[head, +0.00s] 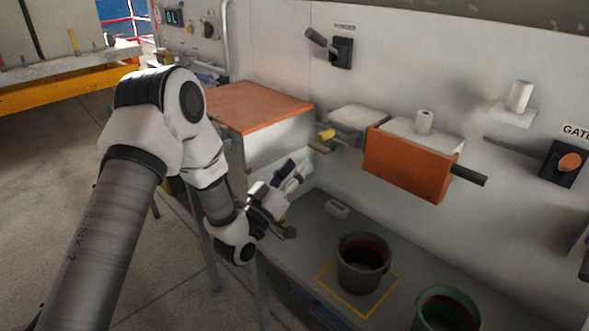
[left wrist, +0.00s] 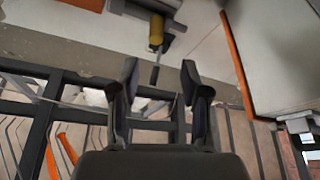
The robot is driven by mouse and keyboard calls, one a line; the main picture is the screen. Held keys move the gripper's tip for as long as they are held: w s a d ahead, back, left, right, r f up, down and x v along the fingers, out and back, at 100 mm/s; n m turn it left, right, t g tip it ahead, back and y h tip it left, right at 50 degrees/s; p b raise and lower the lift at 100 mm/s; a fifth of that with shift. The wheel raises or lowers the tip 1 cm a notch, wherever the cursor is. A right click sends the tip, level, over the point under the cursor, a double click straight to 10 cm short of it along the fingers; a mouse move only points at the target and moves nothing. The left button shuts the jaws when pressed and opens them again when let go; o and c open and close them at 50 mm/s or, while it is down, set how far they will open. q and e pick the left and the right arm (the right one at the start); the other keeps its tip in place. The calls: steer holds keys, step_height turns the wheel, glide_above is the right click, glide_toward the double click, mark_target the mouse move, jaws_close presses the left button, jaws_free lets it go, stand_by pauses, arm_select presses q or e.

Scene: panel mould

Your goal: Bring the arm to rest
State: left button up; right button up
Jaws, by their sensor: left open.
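My left arm comes in from the left in the head view and bends down in front of the wall panel. My left gripper (head: 296,184) is beside the orange-topped box, above the grey bench. In the left wrist view its two dark fingers (left wrist: 160,78) stand apart with nothing between them. A yellow-gripped handle (left wrist: 156,32) lies beyond the fingertips and apart from them. A yellow part also shows beside the box in the head view (head: 326,135). My right gripper is in neither view.
The orange-topped box (head: 262,103) is close to my left forearm. An orange-fronted box (head: 408,165) with a dark bar projects from the wall. A dark bucket (head: 362,265) stands in a yellow square on the bench (head: 316,235). A green bucket (head: 447,308) is nearer. Floor at left is open.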

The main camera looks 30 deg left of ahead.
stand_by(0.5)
arm_select(q)
steer(key=s+d+f+g+y, duration=0.15)
steer(key=s+f+g, duration=0.3)
steer(key=f, duration=0.55)
steer(key=s+d+f+g, duration=0.25)
steer(key=s+f, duration=0.25)
steer(key=f, duration=0.5)
steer(key=s+d+f+g, duration=0.2)
steer(key=s+f+g, duration=0.25)
steer(key=f, duration=0.45)
steer(key=s+a+f+g, duration=0.1)
steer(key=s+f+g, duration=0.1)
steer(key=s, duration=0.5)
steer(key=s+a+f+m+g+y, duration=0.1)
steer(key=s+f+g, duration=0.2)
steer(key=s+g, duration=0.2)
steer(key=s+a+f+m+g+y, duration=0.1)
steer(key=s+f+g, duration=0.1)
steer(key=s, duration=0.8)
steer(key=shift+s+f+g+p, duration=0.35)
steer(key=shift+s+g, duration=0.05)
steer(key=shift+g, duration=0.35)
